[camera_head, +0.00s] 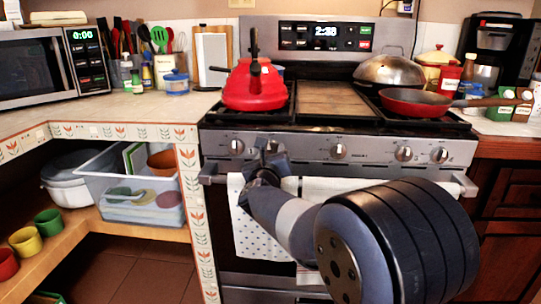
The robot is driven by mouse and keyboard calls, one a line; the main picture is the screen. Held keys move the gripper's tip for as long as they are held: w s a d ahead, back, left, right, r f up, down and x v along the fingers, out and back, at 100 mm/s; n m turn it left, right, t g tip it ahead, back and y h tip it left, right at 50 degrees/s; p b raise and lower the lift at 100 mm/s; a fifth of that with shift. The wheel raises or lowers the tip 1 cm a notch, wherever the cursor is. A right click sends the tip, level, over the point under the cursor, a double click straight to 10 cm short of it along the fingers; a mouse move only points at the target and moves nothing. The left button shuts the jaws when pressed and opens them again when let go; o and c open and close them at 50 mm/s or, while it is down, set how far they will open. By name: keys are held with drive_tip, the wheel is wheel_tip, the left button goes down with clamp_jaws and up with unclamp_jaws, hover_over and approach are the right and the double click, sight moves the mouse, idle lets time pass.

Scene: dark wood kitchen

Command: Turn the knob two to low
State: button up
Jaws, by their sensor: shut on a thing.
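The stove's control panel (310,148) carries a row of round silver knobs. The far-left knob (237,146) is in plain view. My gripper (266,152) is at the second knob from the left, shut on it and covering most of it. The knob's pointer and the marks around it are hidden or too small to read. The middle knob (338,150) and two right knobs (403,153) are uncovered.
The oven handle with towels (325,187) runs just below the panel, behind my arm. A red kettle (256,84) stands above the gripper on the left burners. A red pan (416,101) and a domed lid (389,70) are on the right.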

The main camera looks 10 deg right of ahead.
drive_tip(key=n+p, duration=0.1)
drive_tip(key=n, duration=0.4)
drive_tip(key=shift+r+n, duration=0.15)
drive_tip(key=shift+n, duration=0.15)
drive_tip(key=n+p, duration=0.2)
drive_tip(key=n, duration=0.4)
drive_tip(key=shift+d+r+p, duration=0.1)
drive_tip(key=shift+r+p, duration=0.05)
drive_tip(key=shift+p, duration=0.2)
drive_tip(key=n+p, duration=0.2)
drive_tip(key=n, duration=0.3)
drive_tip(key=shift+r+n+p, duration=0.1)
drive_tip(key=shift+n+p, duration=0.3)
drive_tip(key=n+p, duration=0.2)
drive_tip(key=n, duration=0.3)
drive_tip(key=shift+p, duration=0.3)
drive_tip(key=o, duration=0.9)
drive_tip(key=shift+o, duration=0.2)
